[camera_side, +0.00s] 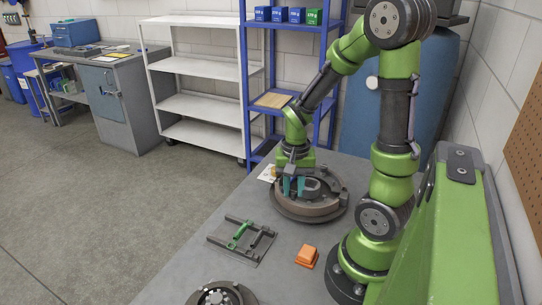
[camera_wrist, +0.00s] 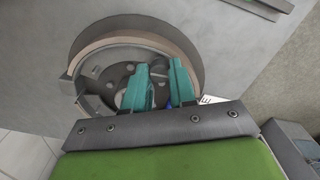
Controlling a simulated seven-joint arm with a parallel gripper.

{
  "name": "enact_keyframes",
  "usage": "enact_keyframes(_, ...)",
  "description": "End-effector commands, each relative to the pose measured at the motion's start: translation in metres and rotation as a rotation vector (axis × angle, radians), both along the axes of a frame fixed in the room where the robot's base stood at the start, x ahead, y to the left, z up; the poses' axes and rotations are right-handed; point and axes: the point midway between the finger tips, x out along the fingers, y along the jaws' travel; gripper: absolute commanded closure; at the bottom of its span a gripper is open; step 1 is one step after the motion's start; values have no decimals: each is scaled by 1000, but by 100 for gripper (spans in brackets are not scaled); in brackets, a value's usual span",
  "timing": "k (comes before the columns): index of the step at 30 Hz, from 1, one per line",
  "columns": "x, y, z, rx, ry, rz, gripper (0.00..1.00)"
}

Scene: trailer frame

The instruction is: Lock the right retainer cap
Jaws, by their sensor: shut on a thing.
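A round brake assembly (camera_side: 322,212) lies on the grey table below my gripper. Its curved brown shoe (camera_wrist: 190,50) and dark hub plate with holes (camera_wrist: 118,72) show in the wrist view. My gripper (camera_side: 294,190) points down over the left part of the assembly. Its two teal fingers reach in beside the hub in the wrist view (camera_wrist: 158,78). They are shut on a small part, which seems to be the right retainer cap. That part is mostly hidden between the fingers, so its turn or seating cannot be told. A small blue bit (camera_wrist: 170,104) shows between the finger bases.
A grey tool holder with a green-handled tool (camera_side: 238,235) lies left on the table. An orange block (camera_side: 307,256) is in front of the assembly. Another round assembly (camera_side: 221,294) is at the front edge. A white card (camera_side: 267,173) lies near my gripper. Blue shelving (camera_side: 247,90) stands behind.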

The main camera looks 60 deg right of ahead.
Motion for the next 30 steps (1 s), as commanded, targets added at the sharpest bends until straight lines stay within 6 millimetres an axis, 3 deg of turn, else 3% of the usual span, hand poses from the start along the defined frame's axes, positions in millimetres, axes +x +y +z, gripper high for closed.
enact_keyframes(19, 0, 0, 0, 0, -1, -50, 100)
enact_keyframes(20, 0, 0, 0, 0, -1, -50, 72)
enact_keyframes(24, 0, 0, 0, 0, -1, -50, 50)
enact_keyframes(30, 0, 0, 0, -1, 0, -50, 49)
